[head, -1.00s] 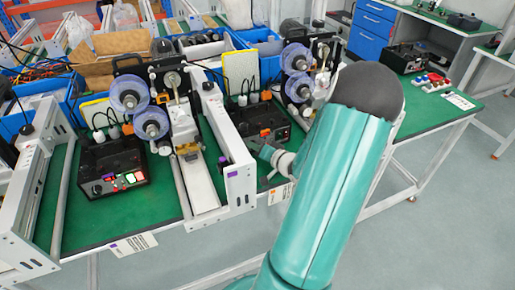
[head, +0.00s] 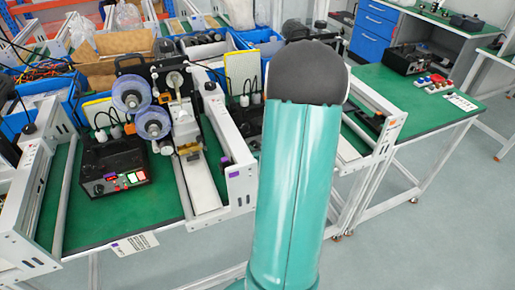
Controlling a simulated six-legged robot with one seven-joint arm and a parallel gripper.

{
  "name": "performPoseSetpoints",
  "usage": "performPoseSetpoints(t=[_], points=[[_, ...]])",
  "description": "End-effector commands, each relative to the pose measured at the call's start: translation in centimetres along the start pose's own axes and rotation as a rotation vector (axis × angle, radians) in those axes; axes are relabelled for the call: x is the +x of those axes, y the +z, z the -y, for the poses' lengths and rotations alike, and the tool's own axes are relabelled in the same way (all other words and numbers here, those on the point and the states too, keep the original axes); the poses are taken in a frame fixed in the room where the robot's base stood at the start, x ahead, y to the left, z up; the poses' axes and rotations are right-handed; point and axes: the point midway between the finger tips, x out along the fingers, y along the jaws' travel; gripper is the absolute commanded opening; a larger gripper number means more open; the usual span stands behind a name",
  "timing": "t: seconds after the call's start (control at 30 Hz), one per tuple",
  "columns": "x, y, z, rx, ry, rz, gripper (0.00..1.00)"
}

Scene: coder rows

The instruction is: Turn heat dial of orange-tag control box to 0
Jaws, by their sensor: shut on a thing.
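My own teal arm with its dark rounded joint fills the middle of the head view. It hides most of the right-hand control box (head: 247,122), of which only a dark left part shows; its orange tag and heat dial are hidden. My gripper is not visible, so its relation to the box and dial cannot be seen.
A black control box (head: 115,165) with a purple tag and lit red, white and green buttons stands on the left green bench. Beside it is a coder machine with purple-blue reels (head: 131,93). White frame rails (head: 240,180) flank my arm. Grey floor (head: 420,240) is open at right.

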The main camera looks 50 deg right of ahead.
Motion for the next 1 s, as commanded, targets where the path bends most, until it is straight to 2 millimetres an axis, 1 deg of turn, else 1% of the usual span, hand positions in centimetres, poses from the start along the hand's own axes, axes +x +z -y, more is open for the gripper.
performPoseSetpoints(t=[0.2,0.6,0.63,0.67,0.7,0.73,1.0], points=[[0.01,-0.06,0.08,-0.039,0.015,-0.002,0.03],[0.02,-0.07,0.07,-0.044,0.017,-0.002,0.03],[0.02,-0.06,0.07,-0.044,0.017,-0.002,0.32],[0.02,-0.06,0.08,-0.044,0.017,-0.002,0.38],[0.02,-0.06,0.07,-0.044,0.017,-0.002,0.45],[0.02,-0.05,0.07,-0.044,0.017,-0.001,0.48],[0.01,-0.01,0.06,-0.036,0.014,-0.001,0.48]])
